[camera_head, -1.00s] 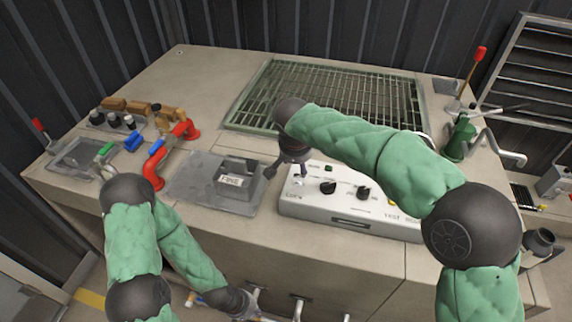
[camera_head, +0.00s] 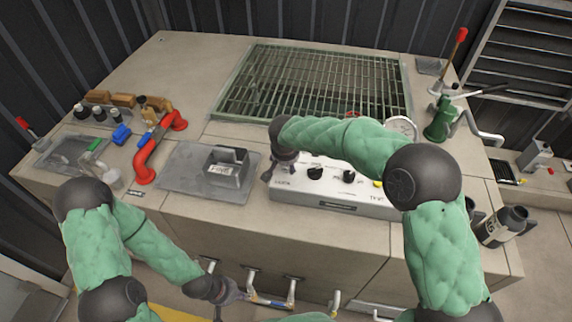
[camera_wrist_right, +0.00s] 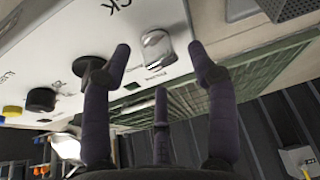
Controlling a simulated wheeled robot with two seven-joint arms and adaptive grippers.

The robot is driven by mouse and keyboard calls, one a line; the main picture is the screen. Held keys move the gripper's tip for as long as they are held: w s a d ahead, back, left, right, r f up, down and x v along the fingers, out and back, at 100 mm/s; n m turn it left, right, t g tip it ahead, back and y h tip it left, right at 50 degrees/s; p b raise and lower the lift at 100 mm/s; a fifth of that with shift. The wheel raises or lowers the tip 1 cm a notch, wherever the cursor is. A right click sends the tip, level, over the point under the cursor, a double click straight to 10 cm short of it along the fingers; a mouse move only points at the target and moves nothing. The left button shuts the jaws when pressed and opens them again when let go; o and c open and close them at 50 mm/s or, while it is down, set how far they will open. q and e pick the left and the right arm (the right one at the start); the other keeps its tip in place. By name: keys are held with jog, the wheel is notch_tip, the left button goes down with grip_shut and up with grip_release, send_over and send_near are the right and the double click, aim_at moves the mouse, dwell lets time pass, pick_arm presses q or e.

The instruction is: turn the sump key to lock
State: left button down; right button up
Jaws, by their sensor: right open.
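The white control panel (camera_head: 330,200) stands at the front of the bench. In the right wrist view a silver metal key switch (camera_wrist_right: 157,48), which I take to be the sump key, sits on the panel near large lettering ending in "CK". My right gripper (camera_wrist_right: 161,58) is open, its fingers spread on both sides of the silver part; contact is not clear. In the head view my right gripper (camera_head: 278,176) is over the panel's left end and hides the key. My left gripper (camera_head: 232,297) is low in front of the bench, beside a blue-marked handle; its jaw state is unclear.
Black knobs (camera_head: 315,173) sit right of my right gripper on the panel. A grey box (camera_head: 226,172) on a plate stands to the left. Red pipe (camera_head: 146,160) and a green grating (camera_head: 232,98) lie farther off. A green pump (camera_head: 440,125) stands right.

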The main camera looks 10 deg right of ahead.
jog(key=shift+x, duration=1.25)
jog(key=shift+c, duration=0.3)
grip_shut()
jog(key=shift+w+f+m+b, duration=0.15)
jog(key=shift+m+b, duration=0.25)
jog(key=shift+b, duration=0.75)
jog(key=shift+m+h+b, duration=0.4)
jog(key=shift+m+b, duration=0.1)
jog(key=shift+b, duration=0.25)
jog(key=shift+r, duration=0.2)
jog(key=shift+o, duration=0.3)
grip_release()
jog(key=shift+d, duration=0.1)
